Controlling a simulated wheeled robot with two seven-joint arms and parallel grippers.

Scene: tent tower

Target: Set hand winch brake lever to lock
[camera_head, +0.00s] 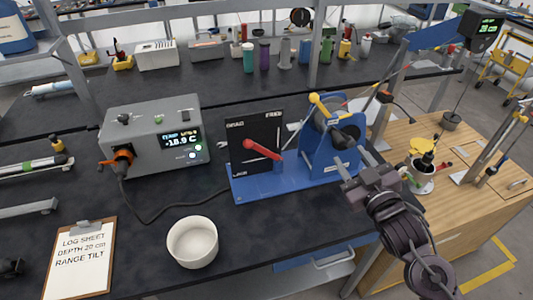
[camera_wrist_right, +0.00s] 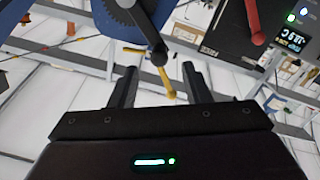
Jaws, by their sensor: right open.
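The blue hand winch (camera_head: 330,160) stands on a blue base on the black bench, with a yellow-ended crank (camera_head: 321,105). My right gripper (camera_head: 354,175) is open and empty, just right of the winch. In the wrist view its fingers (camera_wrist_right: 158,88) point toward a dark round knob on the winch. My left gripper is out of view.
A grey meter box (camera_head: 155,138) with a cable stands left of the plate. A white bowl (camera_head: 192,242) and a clipboard (camera_head: 80,258) are in front. A wooden bench (camera_head: 455,190) with a mug is at right. Bare bench top lies between bowl and winch base.

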